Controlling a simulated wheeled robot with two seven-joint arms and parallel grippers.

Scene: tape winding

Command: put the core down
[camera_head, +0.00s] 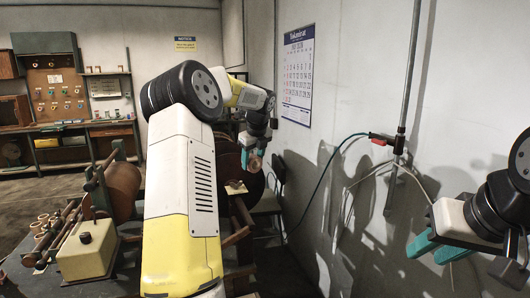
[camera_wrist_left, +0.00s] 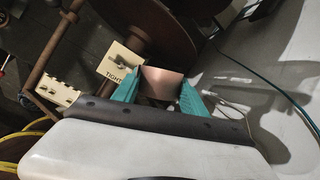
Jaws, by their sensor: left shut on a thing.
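The core (camera_wrist_left: 165,82), a small pinkish-brown piece, is between the teal fingers of my left gripper (camera_wrist_left: 160,92) in the left wrist view. In the head view the core (camera_head: 254,162) shows small at the fingertips of my left gripper (camera_head: 252,155), which is shut on it. The gripper is in front of a large brown disc (camera_head: 228,160), and I cannot tell the gap between them. My right gripper (camera_head: 438,248) is at the right, apart from everything, with its two teal fingers spread and nothing between them.
A cream card marked "TIGHT" (camera_wrist_left: 120,62) lies close to the left fingers. Another brown disc (camera_head: 124,190), a cream box (camera_head: 87,252) and several small cores (camera_head: 42,228) are at the left.

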